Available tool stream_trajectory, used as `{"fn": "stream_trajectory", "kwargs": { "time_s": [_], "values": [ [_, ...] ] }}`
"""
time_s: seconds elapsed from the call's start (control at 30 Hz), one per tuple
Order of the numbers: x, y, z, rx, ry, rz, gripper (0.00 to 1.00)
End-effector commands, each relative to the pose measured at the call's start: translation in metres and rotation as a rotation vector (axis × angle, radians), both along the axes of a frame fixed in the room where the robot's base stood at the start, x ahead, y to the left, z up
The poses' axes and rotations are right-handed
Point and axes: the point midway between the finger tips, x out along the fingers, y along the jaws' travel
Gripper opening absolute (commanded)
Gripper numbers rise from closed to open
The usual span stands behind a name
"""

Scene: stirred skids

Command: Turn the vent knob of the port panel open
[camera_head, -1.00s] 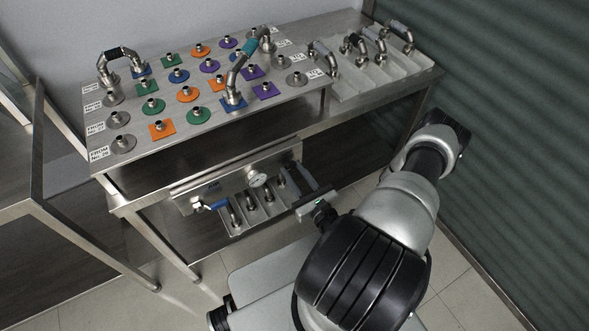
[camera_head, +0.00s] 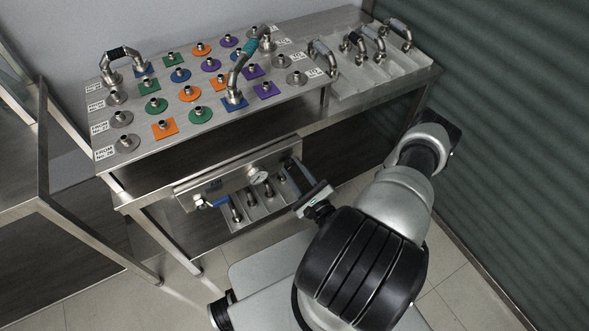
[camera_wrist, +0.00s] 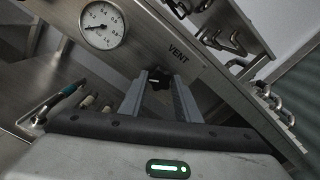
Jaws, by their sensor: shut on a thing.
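The port panel (camera_head: 222,181) is a metal plate under the front edge of the upper bench, with a round gauge and a blue-handled valve. In the wrist view the panel (camera_wrist: 205,92) shows a VENT label and a black star-shaped vent knob (camera_wrist: 158,80) on its face. My gripper (camera_wrist: 158,88) has its two fingers around the knob, one on each side, and is shut on it. In the head view my gripper (camera_head: 295,176) reaches the panel's right end, and the knob is hidden there.
The gauge (camera_wrist: 103,25) sits left of the knob in the wrist view. The blue-handled valve (camera_head: 216,203) is at the panel's left. Below stands a divided tray (camera_head: 262,211) with fittings. The upper bench (camera_head: 140,97) carries ports on coloured plates and hoses.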

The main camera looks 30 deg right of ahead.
Motion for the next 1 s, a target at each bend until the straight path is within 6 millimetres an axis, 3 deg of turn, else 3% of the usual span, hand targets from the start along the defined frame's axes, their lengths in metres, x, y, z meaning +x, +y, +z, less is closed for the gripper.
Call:
{"fn": "stream_trajectory", "kwargs": {
  "time_s": [0.3, 0.33, 0.43, 0.77, 0.87, 1.0],
  "values": [
    [-0.001, 0.0, -0.001, -0.002, 0.003, 0.001, 0.07],
    [-0.001, 0.0, -0.001, -0.001, 0.003, 0.001, 0.35],
    [-0.001, 0.0, -0.001, -0.001, 0.002, 0.0, 0.48],
    [-0.003, 0.0, 0.0, 0.0, 0.001, -0.001, 0.48],
    [-0.012, -0.001, 0.0, 0.001, 0.002, -0.001, 0.48],
    [-0.039, -0.002, 0.0, 0.001, 0.003, -0.002, 0.48]
  ]
}}
